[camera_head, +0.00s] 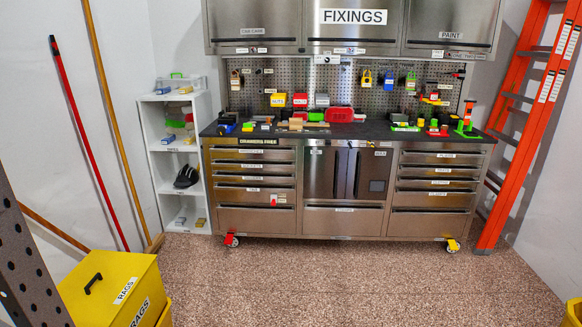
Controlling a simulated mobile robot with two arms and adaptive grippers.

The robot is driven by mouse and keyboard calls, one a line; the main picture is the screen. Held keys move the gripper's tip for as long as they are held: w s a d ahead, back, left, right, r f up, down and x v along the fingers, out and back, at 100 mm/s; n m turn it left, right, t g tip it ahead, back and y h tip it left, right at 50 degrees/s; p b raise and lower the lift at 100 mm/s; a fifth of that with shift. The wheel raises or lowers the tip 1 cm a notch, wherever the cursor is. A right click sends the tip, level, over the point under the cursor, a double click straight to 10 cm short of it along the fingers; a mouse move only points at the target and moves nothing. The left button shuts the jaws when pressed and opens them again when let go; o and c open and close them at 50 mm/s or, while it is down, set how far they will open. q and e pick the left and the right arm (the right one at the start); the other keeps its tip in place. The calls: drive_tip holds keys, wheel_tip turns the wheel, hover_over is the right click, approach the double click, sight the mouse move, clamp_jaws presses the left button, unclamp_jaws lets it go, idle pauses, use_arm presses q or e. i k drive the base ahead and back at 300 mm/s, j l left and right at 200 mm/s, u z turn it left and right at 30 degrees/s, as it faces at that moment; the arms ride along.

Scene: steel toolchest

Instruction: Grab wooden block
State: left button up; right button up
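A small tan piece that looks like the wooden block (295,124) lies on the dark worktop (350,131) of the steel toolchest, left of the middle. It is small in this view, and other small tan and yellow items lie close around it, so its exact outline is hard to tell. Neither of my grippers is in view.
Red bins (339,115) stand behind the block, and green tools (466,122) stand at the worktop's right end. A white shelf (177,150) is at left, an orange ladder (530,120) at right. A yellow rags bin (105,290) is front left. The speckled floor (350,285) before the toolchest is clear.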

sight(295, 122)
drive_tip(key=i, duration=2.35)
drive_tip(key=i+u, duration=0.1)
drive_tip(key=i, duration=0.4)
drive_tip(key=i+l+u, duration=0.1)
drive_tip(key=i, duration=0.4)
drive_tip(key=i+l+u, duration=0.1)
drive_tip(key=i, duration=0.4)
drive_tip(key=i+l+u, duration=0.1)
drive_tip(key=i, duration=0.4)
drive_tip(key=l, duration=0.1)
